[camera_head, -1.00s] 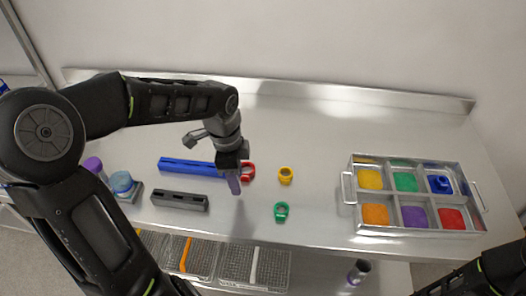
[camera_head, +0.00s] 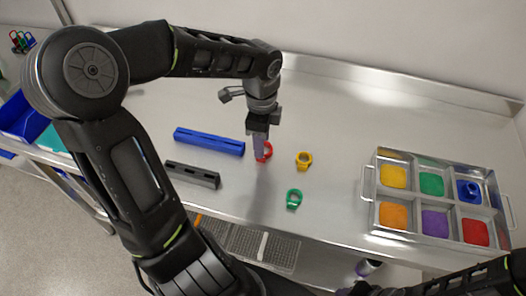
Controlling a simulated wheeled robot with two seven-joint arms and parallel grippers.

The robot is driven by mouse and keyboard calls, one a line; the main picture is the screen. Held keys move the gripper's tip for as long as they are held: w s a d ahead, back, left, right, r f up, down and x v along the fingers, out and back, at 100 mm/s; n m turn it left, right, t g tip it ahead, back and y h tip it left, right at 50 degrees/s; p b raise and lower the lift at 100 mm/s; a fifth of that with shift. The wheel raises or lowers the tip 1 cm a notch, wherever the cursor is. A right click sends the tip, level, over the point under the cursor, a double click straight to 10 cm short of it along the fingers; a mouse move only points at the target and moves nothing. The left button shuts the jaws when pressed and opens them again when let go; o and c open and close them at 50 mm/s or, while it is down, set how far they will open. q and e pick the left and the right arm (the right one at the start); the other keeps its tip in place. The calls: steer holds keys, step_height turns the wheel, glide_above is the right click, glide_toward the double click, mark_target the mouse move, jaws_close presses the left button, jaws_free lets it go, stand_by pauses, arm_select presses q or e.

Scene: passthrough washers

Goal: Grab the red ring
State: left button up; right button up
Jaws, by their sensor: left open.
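The gripper is open; I cannot tell whether a finger touches the ring. The green ring (camera_head: 294,199) lies nearer the table's front edge. My right arm shows at the bottom right, but I cannot make out its gripper.
A blue slotted bar (camera_head: 209,142) and a dark grey bar (camera_head: 192,174) lie left of the rings. A metal tray (camera_head: 369,188) with coloured compartments stands at the right; a blue piece (camera_head: 469,190) sits in one compartment. Wire baskets (camera_head: 262,246) hang below the front edge.

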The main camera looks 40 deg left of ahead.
mark_target(267, 144)
arm_select(q)
step_height(267, 144, down, 5)
steer(key=shift+f+b, duration=0.1)
steer(key=shift+b, duration=0.4)
steer(key=shift+c, duration=0.2)
stand_by(0.4)
jaws_close()
stand_by(0.3)
